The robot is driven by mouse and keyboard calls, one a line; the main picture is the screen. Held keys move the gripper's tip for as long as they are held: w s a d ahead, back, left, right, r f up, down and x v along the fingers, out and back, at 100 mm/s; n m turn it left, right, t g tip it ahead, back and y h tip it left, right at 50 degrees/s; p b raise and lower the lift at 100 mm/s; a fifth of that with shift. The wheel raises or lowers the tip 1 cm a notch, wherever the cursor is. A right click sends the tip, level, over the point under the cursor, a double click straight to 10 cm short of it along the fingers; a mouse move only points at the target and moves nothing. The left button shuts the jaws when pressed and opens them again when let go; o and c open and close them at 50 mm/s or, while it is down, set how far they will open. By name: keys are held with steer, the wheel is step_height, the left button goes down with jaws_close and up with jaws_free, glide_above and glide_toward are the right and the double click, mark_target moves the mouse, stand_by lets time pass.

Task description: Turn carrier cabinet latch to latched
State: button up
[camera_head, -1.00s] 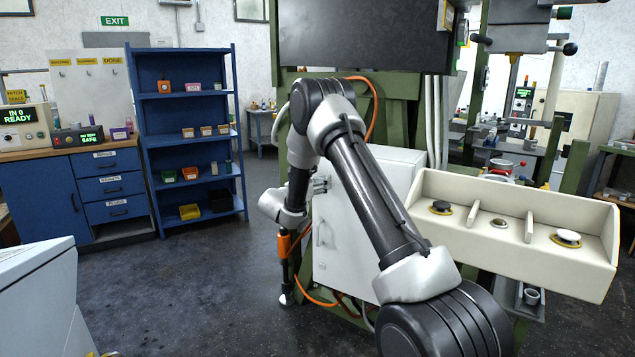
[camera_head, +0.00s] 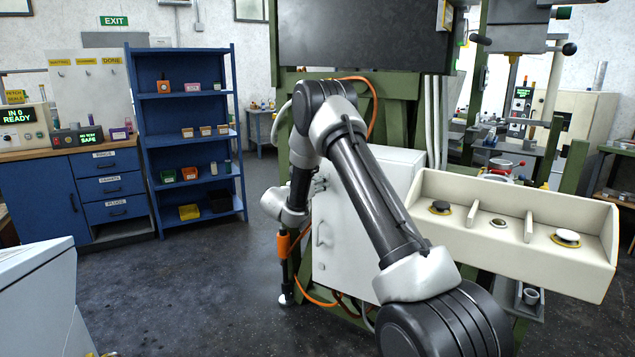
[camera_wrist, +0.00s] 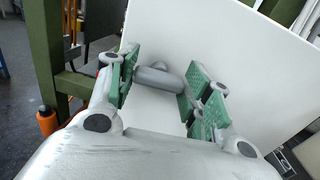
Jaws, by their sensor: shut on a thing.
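The carrier cabinet (camera_head: 345,245) is a pale box on the green frame, with its white door also in the wrist view (camera_wrist: 235,55). The grey latch (camera_wrist: 155,76) is a rounded bar handle standing out from that door. My gripper (camera_wrist: 162,82) has its green-padded fingers on either side of the latch and is shut on it, one pad at each end of the bar. In the head view my gripper (camera_head: 318,184) is at the door's upper left, and the latch is too small and covered there to make out.
A fixed door handle (camera_head: 320,236) sits below my gripper. A green post (camera_wrist: 45,50) stands close left in the wrist view. A cream tray with buttons (camera_head: 480,245) juts out at the right. Open floor lies left of the cabinet, before a blue shelf (camera_head: 187,135).

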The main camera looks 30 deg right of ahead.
steer(key=shift+w+a+f+n, duration=0.1)
steer(key=shift+n, duration=4.25)
steer(key=shift+w+a+f+n, duration=0.1)
steer(key=shift+n, duration=4.25)
steer(key=o, duration=1)
steer(key=shift+d, duration=0.1)
steer(key=shift+s, duration=0.1)
